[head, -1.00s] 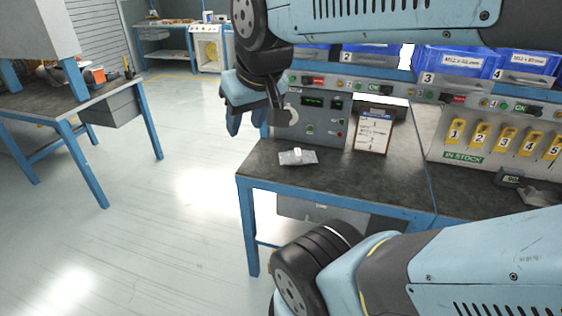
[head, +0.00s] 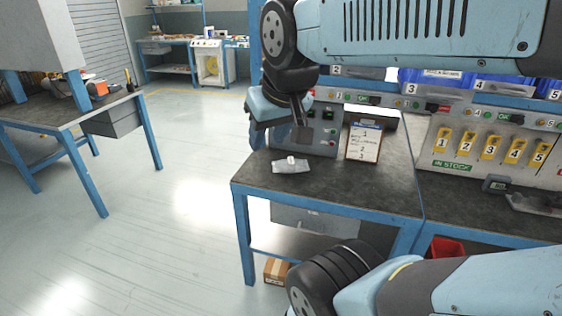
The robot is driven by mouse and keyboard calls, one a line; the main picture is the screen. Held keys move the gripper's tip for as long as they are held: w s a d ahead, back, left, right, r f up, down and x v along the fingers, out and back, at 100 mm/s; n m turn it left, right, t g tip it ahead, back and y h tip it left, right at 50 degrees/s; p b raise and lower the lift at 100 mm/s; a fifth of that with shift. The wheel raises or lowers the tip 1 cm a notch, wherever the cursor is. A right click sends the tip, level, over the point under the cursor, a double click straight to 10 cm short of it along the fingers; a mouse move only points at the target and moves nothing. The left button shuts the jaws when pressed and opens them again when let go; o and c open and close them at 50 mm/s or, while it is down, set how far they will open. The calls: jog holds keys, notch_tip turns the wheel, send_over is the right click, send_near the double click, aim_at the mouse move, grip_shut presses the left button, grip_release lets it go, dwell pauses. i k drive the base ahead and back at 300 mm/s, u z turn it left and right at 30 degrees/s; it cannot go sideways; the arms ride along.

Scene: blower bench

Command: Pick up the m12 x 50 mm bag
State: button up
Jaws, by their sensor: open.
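A small grey bag (head: 280,167) with a white patch on top lies flat near the front left of the workbench. Its print is too small to read, so I cannot confirm it is the m12 x 50 mm bag. My gripper (head: 280,138) hangs fingers-down from the arm at upper centre. It is open, with nothing seen between its fingers. In the picture it is just above and behind the bag, apart from it; its exact height is hard to judge.
A clipboard (head: 363,143) stands right of the bag, beside a grey control box (head: 325,125). Blue numbered bins (head: 430,78) line the shelf, partly behind my arm. Yellow numbered tags (head: 466,142) hang at right. The bench top (head: 385,185) around the bag is clear. A cardboard box (head: 275,270) sits below.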

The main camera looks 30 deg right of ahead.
aim_at(290, 165)
jog(key=i, duration=0.85)
jog(key=u, duration=0.05)
